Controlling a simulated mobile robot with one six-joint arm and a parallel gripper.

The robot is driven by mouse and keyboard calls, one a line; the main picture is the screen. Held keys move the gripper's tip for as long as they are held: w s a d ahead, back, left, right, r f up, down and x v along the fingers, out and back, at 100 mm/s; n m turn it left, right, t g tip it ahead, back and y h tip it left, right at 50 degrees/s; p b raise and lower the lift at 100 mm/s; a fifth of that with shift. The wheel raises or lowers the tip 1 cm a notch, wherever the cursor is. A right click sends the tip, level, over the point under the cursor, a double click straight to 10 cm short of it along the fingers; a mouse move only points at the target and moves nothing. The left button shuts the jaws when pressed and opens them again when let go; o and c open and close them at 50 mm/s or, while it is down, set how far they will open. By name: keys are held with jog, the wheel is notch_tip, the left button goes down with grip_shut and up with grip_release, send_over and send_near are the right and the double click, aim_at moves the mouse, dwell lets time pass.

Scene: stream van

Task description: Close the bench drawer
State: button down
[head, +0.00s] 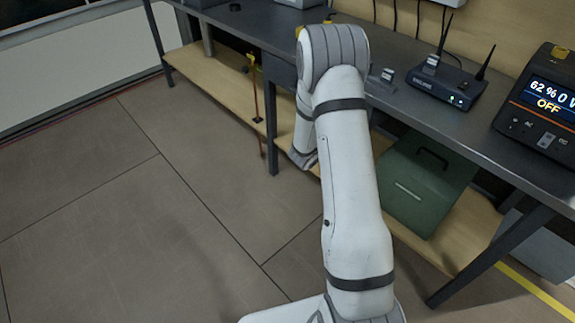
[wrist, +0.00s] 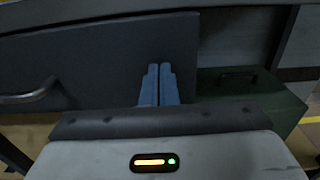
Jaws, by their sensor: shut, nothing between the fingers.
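The bench drawer (head: 279,72) is a dark grey box under the bench top in the head view, partly hidden behind my arm. How far it stands out is hard to tell there. In the wrist view its flat dark front (wrist: 105,55) fills the upper left and middle, with a grey bar handle (wrist: 28,96) at the left. My gripper (wrist: 159,72) shows as two blue fingers pressed together, empty, in front of the drawer front's right part. I cannot tell whether the fingertips touch it. My gripper is hidden in the head view.
A green case (head: 425,188) stands on the lower wooden shelf, right of my arm; it also shows in the wrist view (wrist: 250,100). A router (head: 446,84) and a power unit (head: 543,105) stand on the bench top (head: 235,22). The floor at left is clear.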

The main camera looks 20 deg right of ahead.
jog(key=shift+d+r, duration=0.3)
jog(key=v, duration=1.5)
jog(key=s+d+r+m+g+y+p, duration=0.3)
jog(key=s+r+m+g+y+p, duration=0.2)
jog(key=s+r+m+g+p, duration=0.8)
jog(key=s+a+r+m+t+y+p, duration=0.3)
jog(key=s+a+r+m+y, duration=0.2)
jog(key=r, duration=0.4)
jog(key=s+a+r+m+t+y+p, duration=0.2)
jog(key=s+a+r+m+t+y, duration=0.2)
jog(key=a+r, duration=0.4)
jog(key=shift+s+a+r+m+y+p, duration=0.25)
jog(key=shift+s+r+m+y+p, duration=0.2)
jog(key=shift+m+y, duration=0.4)
